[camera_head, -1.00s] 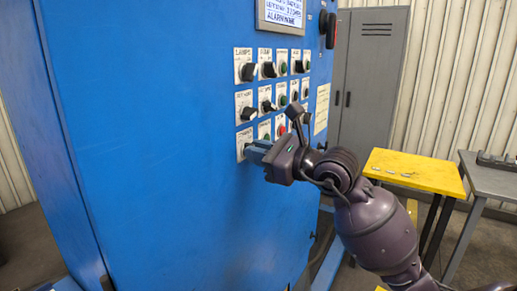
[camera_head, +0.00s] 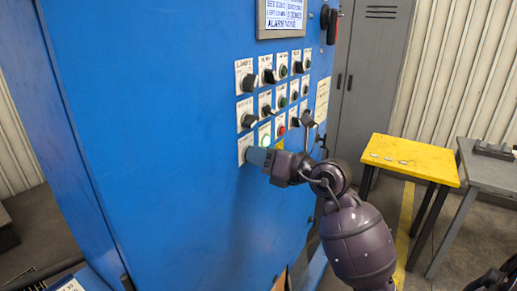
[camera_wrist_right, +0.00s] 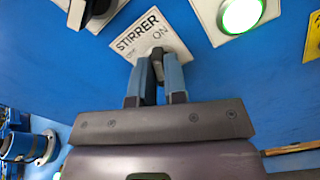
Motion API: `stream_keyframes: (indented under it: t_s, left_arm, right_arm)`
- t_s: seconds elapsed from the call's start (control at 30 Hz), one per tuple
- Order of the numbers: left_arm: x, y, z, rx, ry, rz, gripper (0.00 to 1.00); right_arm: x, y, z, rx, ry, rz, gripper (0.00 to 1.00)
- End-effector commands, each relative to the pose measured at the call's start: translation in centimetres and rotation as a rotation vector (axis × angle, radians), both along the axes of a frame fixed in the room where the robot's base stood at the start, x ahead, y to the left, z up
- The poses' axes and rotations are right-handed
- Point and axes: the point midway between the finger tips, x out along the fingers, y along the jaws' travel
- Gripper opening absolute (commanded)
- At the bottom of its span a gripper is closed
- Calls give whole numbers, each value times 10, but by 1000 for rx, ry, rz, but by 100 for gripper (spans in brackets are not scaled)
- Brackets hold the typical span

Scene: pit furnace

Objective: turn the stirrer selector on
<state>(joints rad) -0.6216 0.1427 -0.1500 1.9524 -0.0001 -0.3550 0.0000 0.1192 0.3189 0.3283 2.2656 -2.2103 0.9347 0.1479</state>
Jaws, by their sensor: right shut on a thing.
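The stirrer selector (camera_wrist_right: 157,52) is a small dark knob on a white plate marked STIRRER and ON, in the right wrist view. The plate sits tilted in that picture, and the fingers hide part of the knob. In the head view its white plate (camera_head: 243,142) shows at the lower left of the control rows, with the knob hidden. My right gripper (camera_wrist_right: 158,80) has its two blue fingers closed around the knob. In the head view the right gripper (camera_head: 258,158) reaches the blue panel from the right. My left gripper is not in view.
A lit green button (camera_wrist_right: 241,14) sits beside the stirrer plate, and another dark selector (camera_wrist_right: 85,10) is close by. Several more knobs and buttons fill the blue cabinet (camera_head: 170,200) above. A yellow table (camera_head: 410,157) and a grey table (camera_head: 487,170) stand at the right.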

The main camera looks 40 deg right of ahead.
Motion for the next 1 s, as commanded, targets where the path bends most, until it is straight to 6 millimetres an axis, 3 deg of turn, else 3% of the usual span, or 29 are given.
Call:
stream_keyframes:
  t_s: [0.67,0.7,0.83,1.0]
  left_arm:
    - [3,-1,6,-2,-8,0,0]
    - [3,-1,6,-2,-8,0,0]
    - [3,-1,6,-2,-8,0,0]
    - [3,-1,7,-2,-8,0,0]
  right_arm:
    - [0,0,-1,63,27,0,0]
    - [0,0,-1,63,27,0,16]
    - [0,0,-1,63,26,0,36]
    - [0,0,0,61,25,0,38]
